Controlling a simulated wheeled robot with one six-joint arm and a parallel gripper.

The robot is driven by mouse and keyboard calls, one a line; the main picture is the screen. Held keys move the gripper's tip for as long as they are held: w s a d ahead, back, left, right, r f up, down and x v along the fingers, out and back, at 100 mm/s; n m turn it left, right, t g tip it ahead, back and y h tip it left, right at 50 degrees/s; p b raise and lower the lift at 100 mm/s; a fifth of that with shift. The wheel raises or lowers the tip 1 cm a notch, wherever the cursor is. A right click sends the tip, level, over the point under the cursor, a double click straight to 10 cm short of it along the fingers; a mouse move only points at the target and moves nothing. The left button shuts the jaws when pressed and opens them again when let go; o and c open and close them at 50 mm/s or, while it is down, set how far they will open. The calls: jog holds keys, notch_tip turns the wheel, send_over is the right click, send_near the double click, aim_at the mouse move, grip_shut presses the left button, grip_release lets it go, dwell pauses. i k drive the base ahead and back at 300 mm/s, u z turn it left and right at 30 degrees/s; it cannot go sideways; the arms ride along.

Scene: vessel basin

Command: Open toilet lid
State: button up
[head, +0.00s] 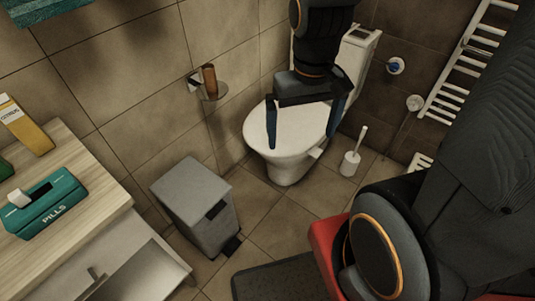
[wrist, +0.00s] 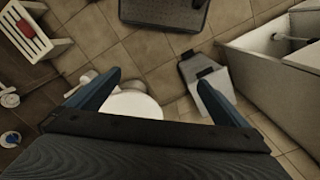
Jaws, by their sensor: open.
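The white toilet (head: 288,165) stands against the tiled wall in the head view. Its white lid (head: 300,125) is down over the bowl. My gripper (head: 303,140) is open and empty, with its two blue-dark fingers pointing down in front of the lid in the picture. I cannot tell whether the fingers touch the lid. In the wrist view, part of the white toilet lid (wrist: 134,104) shows between the fingers of my gripper (wrist: 158,80). The gripper's crossbar and my arm hide the rest of it.
A grey bin (head: 193,205) stands left of the toilet, and a toilet brush (head: 351,160) stands right of it. A paper holder (head: 208,82) is on the wall. A wooden counter (head: 95,190) is at left; a towel radiator (head: 462,70) at right. A dark mat (head: 275,280) lies in front.

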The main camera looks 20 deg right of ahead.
aim_at(300, 128)
jog(key=k, duration=1.65)
jog(key=u, duration=1.8)
jog(key=i, duration=1.25)
jog(key=z, duration=1.85)
jog(key=i, duration=0.45)
